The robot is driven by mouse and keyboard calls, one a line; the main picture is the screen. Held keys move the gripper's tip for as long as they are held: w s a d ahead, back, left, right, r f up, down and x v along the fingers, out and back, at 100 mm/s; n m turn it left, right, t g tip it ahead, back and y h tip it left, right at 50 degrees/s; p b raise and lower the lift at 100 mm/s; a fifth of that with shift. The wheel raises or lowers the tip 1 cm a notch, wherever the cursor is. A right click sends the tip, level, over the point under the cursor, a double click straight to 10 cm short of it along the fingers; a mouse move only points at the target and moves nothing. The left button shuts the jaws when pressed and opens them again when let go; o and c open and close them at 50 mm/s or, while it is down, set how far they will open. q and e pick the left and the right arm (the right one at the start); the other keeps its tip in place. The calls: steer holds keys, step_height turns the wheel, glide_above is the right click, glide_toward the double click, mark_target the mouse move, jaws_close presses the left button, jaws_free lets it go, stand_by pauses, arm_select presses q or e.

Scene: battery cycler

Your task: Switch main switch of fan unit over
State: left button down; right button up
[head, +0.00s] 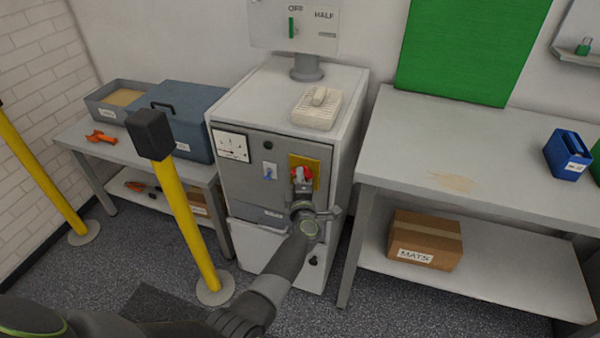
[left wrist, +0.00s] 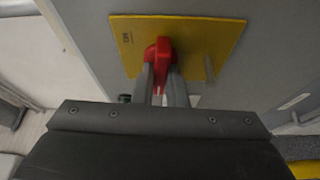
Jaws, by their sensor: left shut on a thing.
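The fan unit (head: 277,140) is a grey-white cabinet in the middle of the head view. Its main switch is a red handle (head: 301,174) on a yellow plate (head: 316,165), at the right of the dark front panel. In the left wrist view the red handle (left wrist: 158,62) stands roughly upright in front of the yellow plate (left wrist: 215,45). My left gripper (left wrist: 163,90) is shut on the red handle, with a finger on each side of it. The fingers and wrist hide the handle's lower part. My right gripper is not in view.
A gauge (head: 232,146) and a blue switch (head: 269,172) sit left on the panel. A yellow post (head: 190,225) stands left in front of the cabinet. A workbench (head: 420,150) stands to the right, with a cardboard box (head: 425,238) on its lower shelf.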

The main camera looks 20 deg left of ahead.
arm_select(q)
steer(key=shift+n+p, duration=0.3)
steer(key=shift+n, duration=0.2)
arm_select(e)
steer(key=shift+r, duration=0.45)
arm_select(q)
steer(key=shift+f+g, duration=0.1)
steer(key=shift+g, duration=0.2)
steer(key=c, duration=1.5)
jaws_free()
steer(key=shift+o, duration=0.2)
